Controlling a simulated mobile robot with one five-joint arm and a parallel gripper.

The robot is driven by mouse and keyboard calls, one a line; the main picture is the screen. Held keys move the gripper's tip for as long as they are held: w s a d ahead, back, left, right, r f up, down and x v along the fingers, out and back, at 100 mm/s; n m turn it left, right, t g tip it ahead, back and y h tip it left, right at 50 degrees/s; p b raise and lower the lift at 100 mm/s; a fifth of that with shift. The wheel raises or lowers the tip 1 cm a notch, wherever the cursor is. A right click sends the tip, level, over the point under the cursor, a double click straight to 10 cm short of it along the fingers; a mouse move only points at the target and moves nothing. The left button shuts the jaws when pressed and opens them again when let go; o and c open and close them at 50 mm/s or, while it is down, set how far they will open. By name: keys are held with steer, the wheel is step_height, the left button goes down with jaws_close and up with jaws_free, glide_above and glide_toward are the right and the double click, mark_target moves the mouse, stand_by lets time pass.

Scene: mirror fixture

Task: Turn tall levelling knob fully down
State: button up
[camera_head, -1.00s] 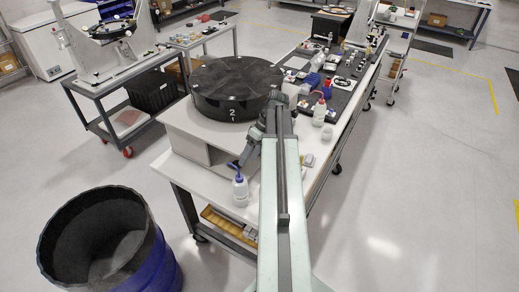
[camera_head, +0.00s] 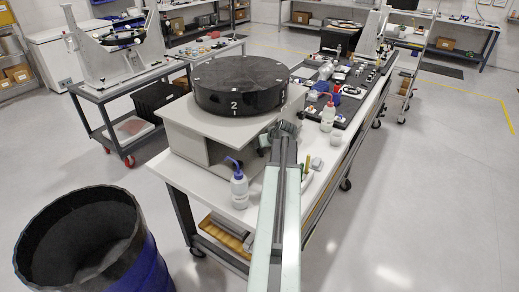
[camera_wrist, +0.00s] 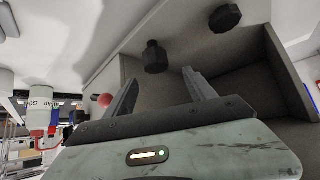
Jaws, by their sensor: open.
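In the wrist view, a tall black knob (camera_wrist: 155,57) with a ridged wide part and a narrower end projects beside a pale panel. A second, wider dark knob (camera_wrist: 226,18) is up and to its right. My gripper (camera_wrist: 162,77) is open, and its two fingers point towards the tall knob, which appears just beyond the tips and between them. No contact is visible. In the head view, my gripper (camera_head: 283,134) is at the near right side of the pale stand under the black disc (camera_head: 240,88); the knobs are hidden there.
A blue-topped bottle (camera_head: 239,190) stands on the bench left of my arm. A red-topped bottle (camera_head: 327,117) and small items are to the right. A red ball (camera_wrist: 105,100) shows near the left finger. A large bin (camera_head: 85,245) is on the floor.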

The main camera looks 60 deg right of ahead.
mark_target(262, 151)
steer(key=b+x, duration=0.3)
steer(key=x, duration=0.2)
steer(key=b+x, duration=0.2)
steer(key=shift+s+d+f+b, duration=0.1)
steer(key=shift+d+f+b, duration=0.2)
steer(key=shift+d+f, duration=0.1)
steer(key=shift+r, duration=0.15)
